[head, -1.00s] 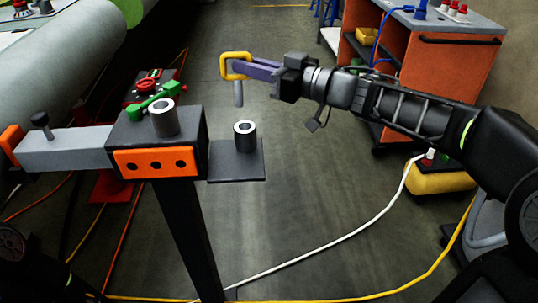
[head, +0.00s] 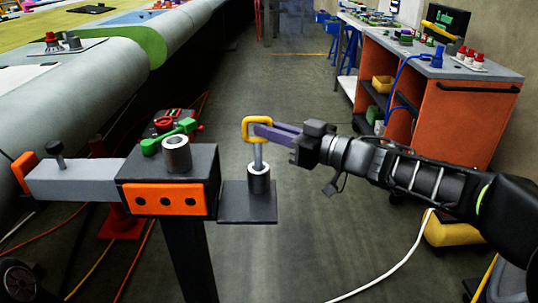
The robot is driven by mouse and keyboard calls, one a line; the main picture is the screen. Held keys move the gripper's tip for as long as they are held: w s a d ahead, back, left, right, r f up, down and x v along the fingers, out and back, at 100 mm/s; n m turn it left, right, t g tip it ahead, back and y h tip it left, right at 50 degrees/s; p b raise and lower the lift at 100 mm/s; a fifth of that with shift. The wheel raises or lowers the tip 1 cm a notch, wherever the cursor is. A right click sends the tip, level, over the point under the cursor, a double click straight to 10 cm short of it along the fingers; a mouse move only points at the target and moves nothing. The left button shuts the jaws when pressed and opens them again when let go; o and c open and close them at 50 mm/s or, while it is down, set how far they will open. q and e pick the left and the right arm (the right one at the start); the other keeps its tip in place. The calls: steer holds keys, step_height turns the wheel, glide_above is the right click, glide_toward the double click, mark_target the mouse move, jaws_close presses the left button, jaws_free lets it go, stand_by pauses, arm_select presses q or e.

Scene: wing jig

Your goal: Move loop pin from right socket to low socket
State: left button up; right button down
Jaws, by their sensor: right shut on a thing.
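The loop pin has a yellow loop (head: 246,128) and a grey shank (head: 258,157). My right gripper (head: 256,131) is shut on the loop, and the pin hangs upright. The shank's lower end meets the mouth of the grey socket (head: 259,182) on the low side plate; I cannot tell how far inside it is. My left gripper is not in view.
A grey bar (head: 75,180) extends left. An orange cabinet (head: 455,120) stands at the right behind my right arm. A white cable crosses the floor.

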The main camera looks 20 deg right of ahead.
step_height(320, 180, down, 5)
steer(key=shift+r+b, duration=0.2)
steer(key=shift+b, duration=0.75)
steer(key=shift+f, duration=0.1)
steer(key=shift+f, duration=0.1)
steer(key=shift+f, duration=0.3)
steer(key=c, duration=1.5)
jaws_free()
steer(key=shift+r, duration=0.15)
